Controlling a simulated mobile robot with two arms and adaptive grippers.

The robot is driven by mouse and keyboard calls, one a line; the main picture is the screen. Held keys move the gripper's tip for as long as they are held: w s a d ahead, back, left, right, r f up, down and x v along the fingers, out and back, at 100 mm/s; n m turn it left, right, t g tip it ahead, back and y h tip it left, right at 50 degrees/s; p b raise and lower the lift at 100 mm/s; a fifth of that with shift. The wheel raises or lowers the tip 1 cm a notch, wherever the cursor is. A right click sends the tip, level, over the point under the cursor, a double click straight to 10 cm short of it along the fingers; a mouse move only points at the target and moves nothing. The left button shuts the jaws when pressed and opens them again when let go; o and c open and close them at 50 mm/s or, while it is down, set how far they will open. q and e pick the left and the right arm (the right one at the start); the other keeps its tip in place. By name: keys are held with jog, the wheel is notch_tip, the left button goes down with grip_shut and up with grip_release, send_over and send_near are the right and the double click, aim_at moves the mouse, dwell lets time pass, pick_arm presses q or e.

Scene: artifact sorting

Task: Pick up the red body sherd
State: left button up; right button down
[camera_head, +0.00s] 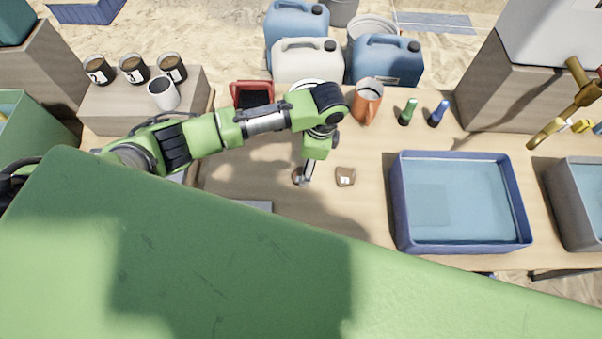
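My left arm comes in from the left and its gripper (307,179) points down at the wooden table. A small reddish-brown sherd (296,175) is right at the fingertips, partly hidden by them. I cannot tell whether the fingers hold it or are only beside it. A second brown sherd (345,177) with a pale mark lies flat on the table just right of the gripper, apart from it. I cannot tell from this view which sherd is the red body sherd. My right gripper is not in view.
A blue bin of water (397,205) stands to the right, with a grey bin (562,205) beyond. My green body covers the foreground.

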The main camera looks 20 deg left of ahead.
aim_at(300, 176)
pick_arm(q)
jog(key=f, duration=0.2)
jog(key=a+f+p, duration=0.1)
jog(key=f, duration=0.2)
jog(key=shift+s+f, duration=0.2)
jog(key=shift+f, duration=0.1)
jog(key=c, duration=1.1)
